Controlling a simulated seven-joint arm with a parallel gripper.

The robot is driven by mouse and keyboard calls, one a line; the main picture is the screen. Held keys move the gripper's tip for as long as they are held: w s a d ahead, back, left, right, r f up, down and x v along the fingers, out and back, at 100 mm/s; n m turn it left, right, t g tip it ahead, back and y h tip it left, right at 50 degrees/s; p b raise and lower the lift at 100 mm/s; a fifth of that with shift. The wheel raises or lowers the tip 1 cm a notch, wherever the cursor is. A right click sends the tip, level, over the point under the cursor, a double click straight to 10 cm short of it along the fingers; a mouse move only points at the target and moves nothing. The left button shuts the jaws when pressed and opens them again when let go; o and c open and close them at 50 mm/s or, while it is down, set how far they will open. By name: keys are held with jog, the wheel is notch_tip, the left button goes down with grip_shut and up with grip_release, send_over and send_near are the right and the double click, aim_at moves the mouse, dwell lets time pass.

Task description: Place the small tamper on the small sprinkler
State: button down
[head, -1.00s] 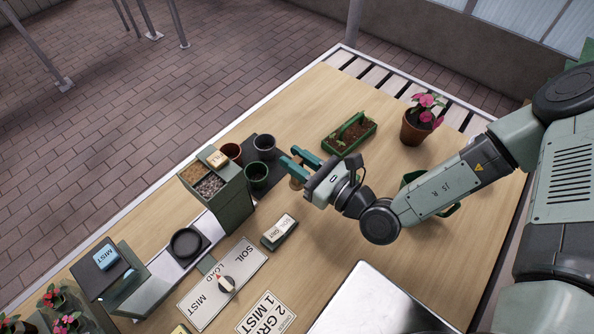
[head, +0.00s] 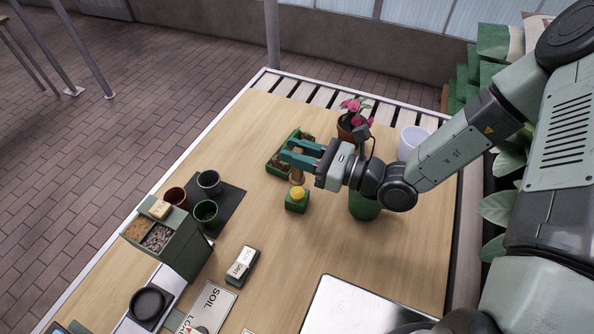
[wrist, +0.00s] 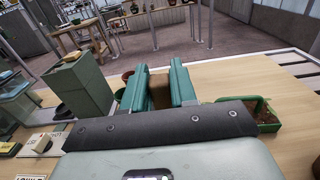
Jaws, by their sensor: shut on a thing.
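My gripper (head: 290,152) is shut on a light-brown wooden piece, which I take to be the small tamper (head: 297,174). The tamper hangs below the fingers, and its brown side also shows between them in the wrist view (wrist: 160,94). A small green block with a round yellow top (head: 297,196) stands on the table just below the tamper in the head view; it may be the small sprinkler, but I cannot be sure. The tamper appears above it, and I cannot tell the gap. The block is hidden in the wrist view.
A green soil tray (head: 277,166) lies just behind the fingers. A pink-flowered pot (head: 347,128) and a white pot (head: 411,140) stand farther back. A green container (head: 364,208) is partly under my arm. Small pots (head: 209,182) and a green bin (head: 181,246) stand left.

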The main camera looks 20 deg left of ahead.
jog(key=shift+f, duration=2.5)
jog(key=shift+f, duration=0.1)
jog(key=c, duration=0.9)
grip_release()
jog(key=d+r, duration=0.5)
jog(key=r, duration=0.2)
